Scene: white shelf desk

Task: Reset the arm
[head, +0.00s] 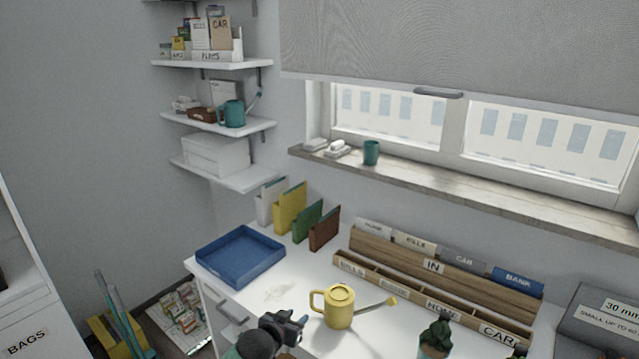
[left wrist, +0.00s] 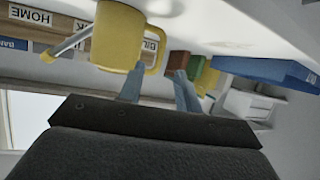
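My left gripper (head: 297,321) is low in the head view, over the front part of the white desk, just left of a yellow watering can (head: 339,306). The can stands upright, its handle on the left side towards my gripper and its thin spout pointing right. In the left wrist view, which is upside down, the two fingers (left wrist: 159,88) are spread apart with nothing held between them. The can (left wrist: 118,38) and its handle lie just beyond the fingertips; I cannot tell whether a finger touches the handle. My right gripper is not in view.
A blue tray (head: 241,256) lies on the desk's left side, with upright folders (head: 290,207) behind it. A labelled wooden sorter (head: 430,270) runs along the back.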

